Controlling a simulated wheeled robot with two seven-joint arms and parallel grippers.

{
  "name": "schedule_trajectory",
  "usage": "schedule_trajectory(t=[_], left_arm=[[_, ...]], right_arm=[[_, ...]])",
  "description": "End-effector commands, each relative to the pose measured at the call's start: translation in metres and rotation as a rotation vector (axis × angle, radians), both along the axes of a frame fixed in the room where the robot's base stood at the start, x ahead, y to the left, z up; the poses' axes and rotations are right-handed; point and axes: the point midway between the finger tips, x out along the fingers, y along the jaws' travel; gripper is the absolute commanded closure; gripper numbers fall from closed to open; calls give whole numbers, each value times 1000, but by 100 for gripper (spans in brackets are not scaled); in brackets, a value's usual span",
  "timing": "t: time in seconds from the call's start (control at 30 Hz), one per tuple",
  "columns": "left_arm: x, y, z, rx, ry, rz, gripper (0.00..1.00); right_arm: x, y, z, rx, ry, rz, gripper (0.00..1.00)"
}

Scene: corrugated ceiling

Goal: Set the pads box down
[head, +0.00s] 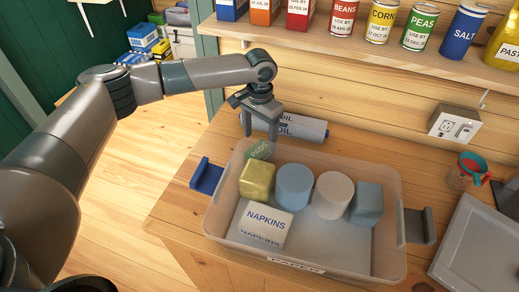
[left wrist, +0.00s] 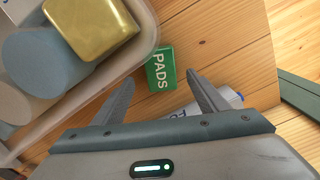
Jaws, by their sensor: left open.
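The green pads box (head: 258,150) is behind the back left corner of the clear bin, and part of it shows through the bin wall. In the left wrist view the pads box (left wrist: 160,69) rests on the wooden counter, just outside the bin rim. My left gripper (head: 259,134) is above and behind it with its fingers pointing down. In the left wrist view the open fingers (left wrist: 161,82) are apart, with the box just beyond their tips and nothing held between them. My right gripper is not in view.
The clear bin (head: 388,268) holds a napkins box (head: 262,225), a gold block (head: 257,180), a blue cylinder (head: 294,186), a white cylinder (head: 332,194) and a blue-grey block (head: 367,203). A grey-and-white roll (head: 305,128) lies behind. A shelf of cans (head: 381,20) overhangs the back.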

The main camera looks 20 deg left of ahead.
Motion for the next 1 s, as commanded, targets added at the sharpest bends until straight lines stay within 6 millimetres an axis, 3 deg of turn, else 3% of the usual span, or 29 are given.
schedule_trajectory(t=[0.63, 1.0], left_arm=[[0, 0, -16, 2, 2, 0, 33], [0, 1, -56, 2, 2, 0, 33]], right_arm=[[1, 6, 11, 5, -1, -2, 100], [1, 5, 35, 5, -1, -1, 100]])
